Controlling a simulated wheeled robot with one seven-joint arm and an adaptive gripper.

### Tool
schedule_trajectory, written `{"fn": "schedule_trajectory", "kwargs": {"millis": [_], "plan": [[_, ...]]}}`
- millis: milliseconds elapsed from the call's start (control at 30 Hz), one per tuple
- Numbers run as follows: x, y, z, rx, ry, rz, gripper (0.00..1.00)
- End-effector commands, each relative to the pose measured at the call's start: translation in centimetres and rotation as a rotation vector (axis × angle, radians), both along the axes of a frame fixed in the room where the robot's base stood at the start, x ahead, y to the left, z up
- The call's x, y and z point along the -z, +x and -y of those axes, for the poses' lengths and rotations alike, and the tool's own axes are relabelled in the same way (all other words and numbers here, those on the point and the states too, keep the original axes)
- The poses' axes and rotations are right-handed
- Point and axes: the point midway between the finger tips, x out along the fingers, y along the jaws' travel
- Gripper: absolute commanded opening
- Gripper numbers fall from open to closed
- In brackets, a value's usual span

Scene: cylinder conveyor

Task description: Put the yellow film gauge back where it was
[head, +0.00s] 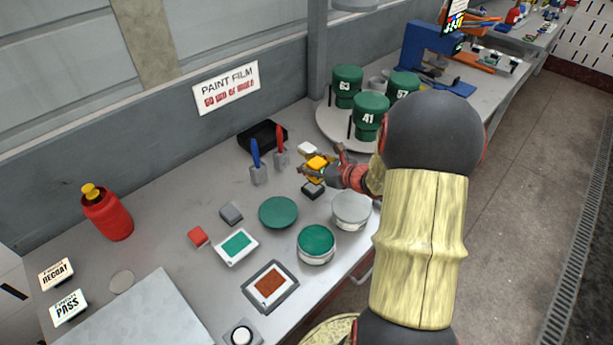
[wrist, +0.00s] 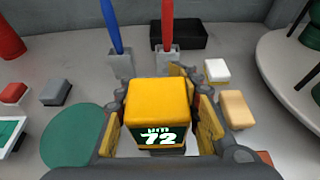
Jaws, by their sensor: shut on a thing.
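The yellow film gauge (head: 317,162) is held between the fingers of my gripper (head: 325,168), above the bench. In the wrist view the gauge (wrist: 158,105) sits between both finger pads, and its green display reads "um 72". A small dark block (head: 313,190) is on the bench just below the gripper in the head view. A white block (head: 307,148) lies behind the gauge; it also shows in the wrist view (wrist: 217,70), with a tan block (wrist: 237,108) beside it. The bench directly under the gauge is hidden in the wrist view.
Blue (head: 255,154) and red (head: 280,140) brushes stand in grey holders behind. A green disc (head: 278,212), a green panel (head: 237,246) and a tin with green paint (head: 316,242) are nearer. A turntable (head: 328,122) with green cans stands at back right.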

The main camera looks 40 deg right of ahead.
Motion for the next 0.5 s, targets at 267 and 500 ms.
{"fn": "schedule_trajectory", "kwargs": {"millis": [267,500], "plan": [[2.1,1.6,0.9,0.001,-0.001,0.002,0.00],[5.0,2.2,1.3,0.001,0.001,0.000,0.00]]}}
